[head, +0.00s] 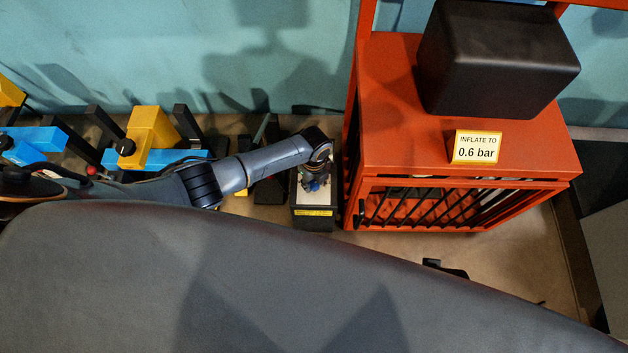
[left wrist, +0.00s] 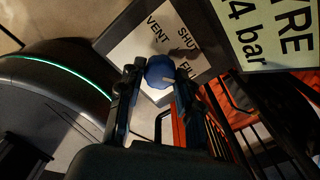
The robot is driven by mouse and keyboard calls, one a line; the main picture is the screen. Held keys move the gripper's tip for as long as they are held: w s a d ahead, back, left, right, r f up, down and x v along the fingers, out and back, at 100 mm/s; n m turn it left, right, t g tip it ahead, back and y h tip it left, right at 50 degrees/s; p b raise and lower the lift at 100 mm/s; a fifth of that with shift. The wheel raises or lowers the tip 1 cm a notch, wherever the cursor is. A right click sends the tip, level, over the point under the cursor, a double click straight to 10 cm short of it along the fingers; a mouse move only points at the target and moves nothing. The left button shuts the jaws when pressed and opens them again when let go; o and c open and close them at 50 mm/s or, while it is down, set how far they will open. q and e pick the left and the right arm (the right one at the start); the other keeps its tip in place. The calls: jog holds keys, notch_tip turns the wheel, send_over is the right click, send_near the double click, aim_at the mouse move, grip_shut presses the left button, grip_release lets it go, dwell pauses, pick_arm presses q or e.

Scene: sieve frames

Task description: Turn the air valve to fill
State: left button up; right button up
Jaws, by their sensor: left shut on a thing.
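The air valve is a round blue knob (left wrist: 160,71) on a pale plate (left wrist: 140,45) lettered VENT, SHUT and FILL in the left wrist view. A light mark shows on the knob's lower right side; I cannot tell for certain which label it points to. My left gripper (left wrist: 154,82) is shut on the knob, one finger on each side. In the head view my left gripper (head: 312,178) reaches down over the dark valve box (head: 313,222), and a bit of the blue knob (head: 314,187) shows beneath it. My right gripper is not in view.
An orange cage cabinet (head: 400,130) stands right of the valve box, bearing a black block (head: 495,60) and a sign (head: 477,147) reading "INFLATE TO 0.6 bar". A yellow block (head: 150,135) and blue parts stand at left. A tyre-pressure label (left wrist: 265,30) shows beside the plate.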

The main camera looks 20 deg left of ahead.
aim_at(314, 184)
pick_arm(q)
jog(key=shift+m, duration=0.5)
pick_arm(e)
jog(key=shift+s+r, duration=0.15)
pick_arm(q)
jog(key=o, duration=1.1)
jog(key=shift+o, duration=0.3)
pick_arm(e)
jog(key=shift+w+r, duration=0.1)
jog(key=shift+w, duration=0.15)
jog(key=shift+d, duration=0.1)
pick_arm(q)
notch_tip(314, 184, up, 12)
